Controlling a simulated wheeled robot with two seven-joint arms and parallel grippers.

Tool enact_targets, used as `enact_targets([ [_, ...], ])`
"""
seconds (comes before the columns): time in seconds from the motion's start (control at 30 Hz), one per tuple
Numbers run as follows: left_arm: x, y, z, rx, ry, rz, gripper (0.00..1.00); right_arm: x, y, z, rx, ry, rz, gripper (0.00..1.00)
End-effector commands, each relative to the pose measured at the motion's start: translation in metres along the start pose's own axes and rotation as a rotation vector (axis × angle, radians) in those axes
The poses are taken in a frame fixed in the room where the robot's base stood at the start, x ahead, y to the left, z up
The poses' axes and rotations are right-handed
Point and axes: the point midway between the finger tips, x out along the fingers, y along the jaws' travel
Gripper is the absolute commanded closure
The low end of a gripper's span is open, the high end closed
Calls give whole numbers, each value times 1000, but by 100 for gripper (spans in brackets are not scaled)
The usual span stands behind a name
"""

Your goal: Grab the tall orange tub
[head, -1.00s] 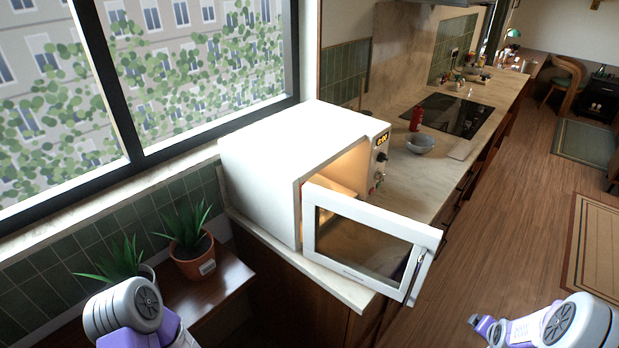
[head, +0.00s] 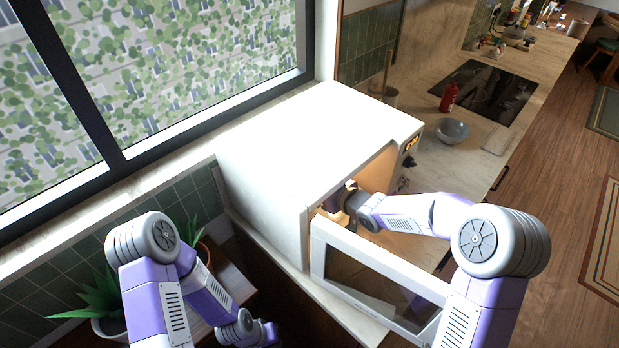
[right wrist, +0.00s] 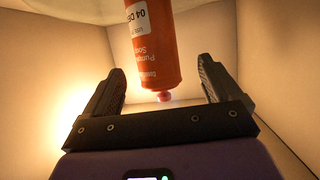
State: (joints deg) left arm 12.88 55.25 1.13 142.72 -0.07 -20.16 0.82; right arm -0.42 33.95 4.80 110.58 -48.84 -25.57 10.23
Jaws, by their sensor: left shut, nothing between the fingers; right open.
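The tall orange tub (right wrist: 152,50) shows in the right wrist view inside the lit microwave (head: 290,150). It has a white label and printed text that appears upside down, and a small reddish knob at its lower end in the picture. My right gripper (right wrist: 162,68) is open inside the microwave, its two dark fingers apart on either side of the tub's line; I cannot tell whether the tub is between them. The head view does not show the tub. My left gripper (head: 268,333) is shut and empty, low at the bottom edge of the head view, away from the microwave.
The microwave door (head: 375,280) hangs open under my right arm. A grey bowl (head: 452,131) and a red bottle (head: 449,97) stand on the counter near the black hob (head: 487,92). Potted plants (head: 98,305) are beside my left arm.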

Motion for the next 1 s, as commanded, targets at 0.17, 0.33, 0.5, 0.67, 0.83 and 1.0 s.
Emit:
enact_targets([
  [0.17, 0, 0, 0, 0, 0, 0, 100, 20, 1, 2, 2, -3, 2, 9],
  [0.33, -1, 0, 0, 0, 0, 0, 100, 44, 3, 1, 2, -4, 2, 9],
  [0.5, -1, 0, 0, 0, 0, 0, 100, 61, 4, 1, 4, -3, 4, 9],
  [0.67, -1, 0, 0, 0, 0, 0, 100, 64, 5, 1, 4, -3, 5, 9],
  [0.83, -1, 0, 0, 0, 0, 0, 100, 64, 4, 1, 4, -3, 5, 18],
  [1.0, -1, 0, 0, 0, 0, 0, 100, 63, 4, 1, 4, -4, 5, 44],
])
